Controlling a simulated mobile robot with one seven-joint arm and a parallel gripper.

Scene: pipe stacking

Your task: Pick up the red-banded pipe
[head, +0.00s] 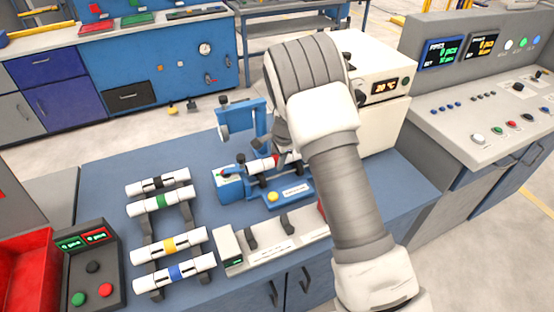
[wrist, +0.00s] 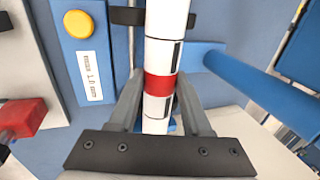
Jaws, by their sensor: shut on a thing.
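The red-banded pipe (wrist: 165,55) is white with dark marks and a red band. It runs up the middle of the wrist view, between the two fingers of my gripper (wrist: 158,92), which is shut on it around the red band. In the head view the pipe (head: 261,164) lies across the blue fixture (head: 230,186). My arm hides its right part and most of my gripper. I cannot tell whether the pipe rests on the fixture or is just above it.
Several white pipes with black, green (head: 161,202), yellow and blue bands lie on a rack at the left. A blue upright post (head: 240,117) stands close behind the pipe. A grey device (head: 262,254) is in front, a white box (head: 372,62) behind right. A button box (head: 93,268) is front left.

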